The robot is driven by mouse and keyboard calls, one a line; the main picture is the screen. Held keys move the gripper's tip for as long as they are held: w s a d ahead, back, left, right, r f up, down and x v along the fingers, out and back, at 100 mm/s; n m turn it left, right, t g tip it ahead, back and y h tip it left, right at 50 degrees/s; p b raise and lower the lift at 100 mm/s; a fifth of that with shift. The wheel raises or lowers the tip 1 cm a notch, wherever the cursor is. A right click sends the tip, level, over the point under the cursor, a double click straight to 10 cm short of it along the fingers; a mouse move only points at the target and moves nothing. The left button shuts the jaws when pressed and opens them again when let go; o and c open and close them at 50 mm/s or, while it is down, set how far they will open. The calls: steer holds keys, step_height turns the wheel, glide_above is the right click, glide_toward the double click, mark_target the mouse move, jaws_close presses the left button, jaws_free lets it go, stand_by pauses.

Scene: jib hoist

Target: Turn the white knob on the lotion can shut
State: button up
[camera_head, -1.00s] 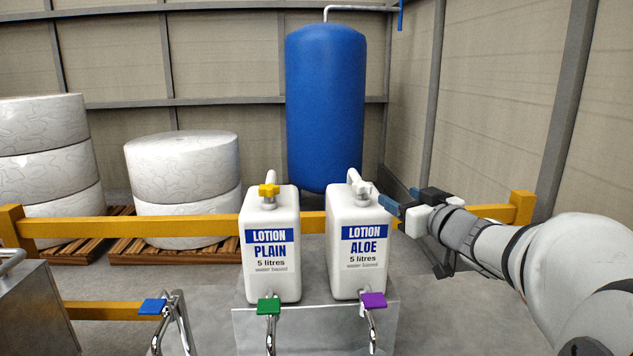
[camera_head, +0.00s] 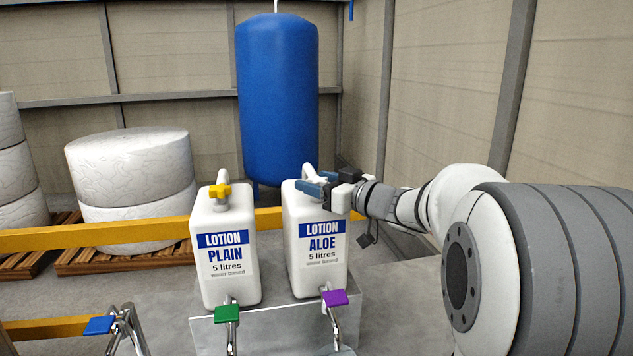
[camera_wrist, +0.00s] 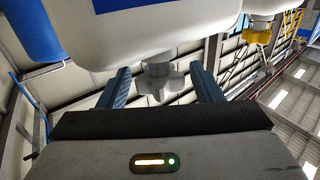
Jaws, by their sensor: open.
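The white lotion can labelled ALOE (camera_head: 321,270) stands upright at the centre of the head view. Its white knob (camera_wrist: 163,82) shows in the wrist view as a lobed shape on a short stem. My gripper (camera_head: 312,187) is at the can's top from the right, with its blue fingers across the knob area. In the wrist view the two fingers are apart, one on each side of the knob, with visible gaps. In the head view the fingers hide most of the knob.
The PLAIN can (camera_head: 226,266) with a yellow knob (camera_head: 220,191) stands close on the left. Taps with purple (camera_head: 335,298), green (camera_head: 227,314) and blue (camera_head: 99,325) handles are in front. A yellow rail (camera_head: 110,235) and a blue tank (camera_head: 278,100) are behind.

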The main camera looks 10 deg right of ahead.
steer(key=c, duration=1)
